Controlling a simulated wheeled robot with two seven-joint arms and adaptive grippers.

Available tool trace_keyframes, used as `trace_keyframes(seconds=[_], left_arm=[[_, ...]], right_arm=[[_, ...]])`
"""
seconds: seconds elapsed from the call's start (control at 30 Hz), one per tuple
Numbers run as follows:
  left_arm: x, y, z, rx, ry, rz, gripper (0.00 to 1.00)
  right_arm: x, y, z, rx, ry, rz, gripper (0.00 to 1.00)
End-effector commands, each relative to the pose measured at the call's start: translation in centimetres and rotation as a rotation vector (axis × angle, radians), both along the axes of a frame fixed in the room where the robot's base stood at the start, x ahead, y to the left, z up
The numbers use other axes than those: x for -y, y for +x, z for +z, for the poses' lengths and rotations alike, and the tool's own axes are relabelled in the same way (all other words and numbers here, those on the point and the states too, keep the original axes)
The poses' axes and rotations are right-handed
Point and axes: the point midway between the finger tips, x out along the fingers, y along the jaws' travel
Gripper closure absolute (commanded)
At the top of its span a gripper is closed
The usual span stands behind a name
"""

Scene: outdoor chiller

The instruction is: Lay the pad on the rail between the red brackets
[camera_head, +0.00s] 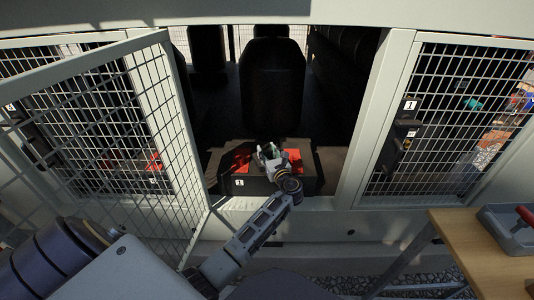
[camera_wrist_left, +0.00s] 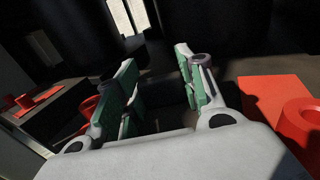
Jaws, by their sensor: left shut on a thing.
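My left gripper (camera_head: 268,152) reaches through the open cage door to the rail. In the left wrist view its green-lined fingers (camera_wrist_left: 160,85) are closed on the dark pad (camera_wrist_left: 165,112), which is hard to make out in shadow. The rail (camera_head: 262,186) is a dark block with a "1" label on its front. A red bracket (camera_head: 236,160) lies left of the gripper and another red bracket (camera_head: 293,160) lies right of it. The right one shows large in the left wrist view (camera_wrist_left: 275,97). Whether the pad touches the rail cannot be told. My right gripper is out of view.
The mesh door (camera_head: 120,130) stands open on the left. A closed mesh panel (camera_head: 440,120) is on the right. A dark cylinder (camera_head: 272,85) stands behind the rail. A wooden table (camera_head: 475,245) with a grey tray (camera_head: 492,228) is at the lower right.

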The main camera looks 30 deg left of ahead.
Motion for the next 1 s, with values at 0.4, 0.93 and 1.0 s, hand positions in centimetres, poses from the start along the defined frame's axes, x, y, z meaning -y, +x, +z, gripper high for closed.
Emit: trace_keyframes(seconds=[0.4,0.93,1.0], left_arm=[[0.0,0.0,-0.2,-0.001,0.001,0.000,0.40],[1.5,-1.1,0.0,-0.002,-0.001,-0.002,0.40],[2.2,-1.6,0.1,-0.002,-0.001,-0.001,0.40]], right_arm=[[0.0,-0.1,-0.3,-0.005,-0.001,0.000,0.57],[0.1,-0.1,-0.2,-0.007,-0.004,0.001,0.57],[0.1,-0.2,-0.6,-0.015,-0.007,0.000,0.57]])
